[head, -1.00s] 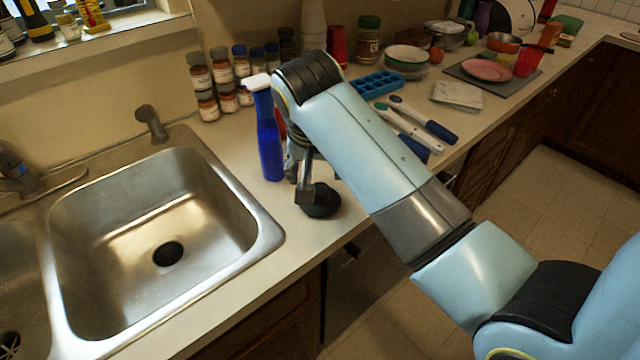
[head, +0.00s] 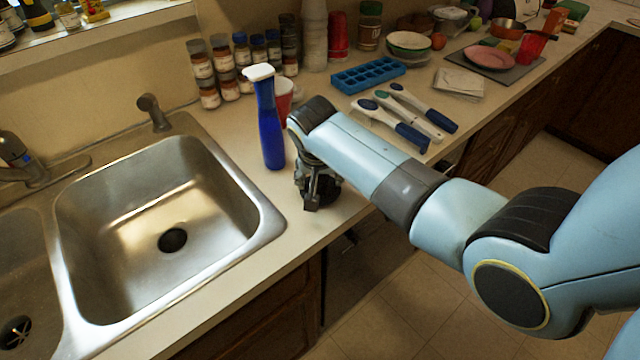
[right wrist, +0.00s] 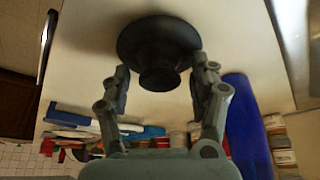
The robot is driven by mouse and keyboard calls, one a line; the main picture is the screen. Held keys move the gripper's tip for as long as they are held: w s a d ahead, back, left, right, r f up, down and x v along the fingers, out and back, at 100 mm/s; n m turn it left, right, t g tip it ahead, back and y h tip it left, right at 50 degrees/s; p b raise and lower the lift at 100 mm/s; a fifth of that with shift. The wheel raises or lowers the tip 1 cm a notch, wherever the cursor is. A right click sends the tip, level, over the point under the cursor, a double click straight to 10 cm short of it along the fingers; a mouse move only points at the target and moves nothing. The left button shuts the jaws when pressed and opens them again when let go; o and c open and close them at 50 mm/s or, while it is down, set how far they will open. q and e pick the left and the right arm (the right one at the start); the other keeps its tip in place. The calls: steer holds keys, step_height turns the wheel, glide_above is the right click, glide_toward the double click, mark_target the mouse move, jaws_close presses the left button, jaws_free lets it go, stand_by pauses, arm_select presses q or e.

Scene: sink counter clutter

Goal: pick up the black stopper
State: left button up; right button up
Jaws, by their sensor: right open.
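The black stopper (right wrist: 158,45) sits on the counter, its wide round flange and narrower knob showing in the right wrist view. In the head view it is mostly hidden behind my gripper, with a dark edge (head: 334,186) showing. My right gripper (right wrist: 157,68) is open, its two fingers on either side of the stopper's knob. I cannot tell whether the fingers touch it. In the head view the right gripper (head: 318,200) points down at the counter near its front edge. My left gripper is not in view.
The steel sink (head: 165,225) lies to the left. Brushes (head: 395,125) and a blue ice tray (head: 368,75) lie to the right.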

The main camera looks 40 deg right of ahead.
steer(key=shift+c, duration=0.2)
steer(key=shift+s, duration=0.1)
steer(key=c, duration=1.2)
steer(key=shift+r, duration=0.1)
